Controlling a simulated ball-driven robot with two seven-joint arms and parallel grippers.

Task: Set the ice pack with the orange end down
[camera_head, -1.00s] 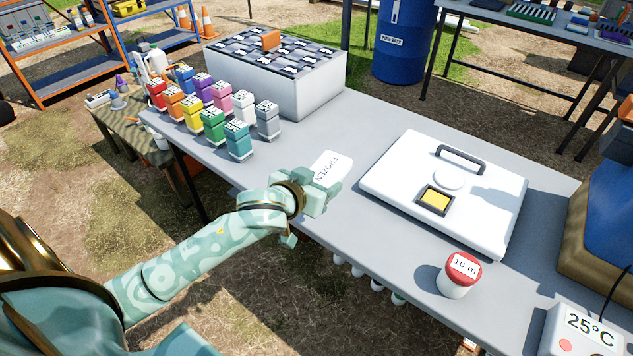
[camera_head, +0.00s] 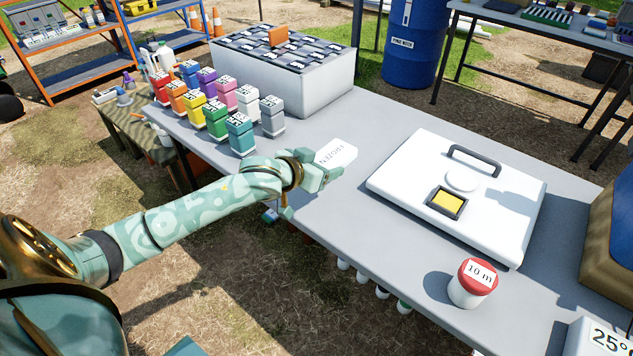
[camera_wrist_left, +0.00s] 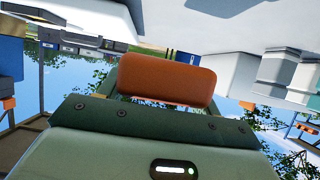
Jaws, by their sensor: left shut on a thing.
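The ice pack (camera_head: 338,153), a white block marked FROZEN, is in my left gripper (camera_head: 319,168) near the front edge of the grey table, in the head view. The gripper is shut on it. The head view hides the pack's orange end behind the gripper. The left wrist view shows that orange end (camera_wrist_left: 165,80) between the fingers, close to the camera. I cannot tell whether the pack touches the table or hangs just above it. My right gripper is not in view.
Several coloured bottles (camera_head: 215,118) stand left of the pack. Behind is a white box (camera_head: 290,85) with a grid of dark packs and an orange piece. Bare table surrounds the pack.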

